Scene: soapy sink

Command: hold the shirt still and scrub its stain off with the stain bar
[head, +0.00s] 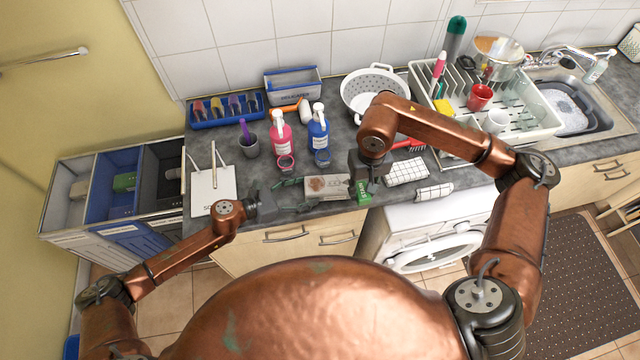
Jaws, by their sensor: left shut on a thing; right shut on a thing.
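My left gripper (303,195) reaches in from the left and is shut on the shirt's left edge. The stain bar, a green block with pale lettering (364,194), is at the shirt's right end, by the front edge. My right gripper (361,181) points down from above and is shut on the bar. Its fingers are partly hidden. I cannot tell whether the bar touches the shirt.
A white checked cloth (406,170) and a rolled one (434,192) lie to the right. Pink (281,138) and blue (319,136) bottles stand behind the shirt. A white colander (375,86), dish rack (545,115) and sink (568,110) are further back. A white board (210,188) lies left.

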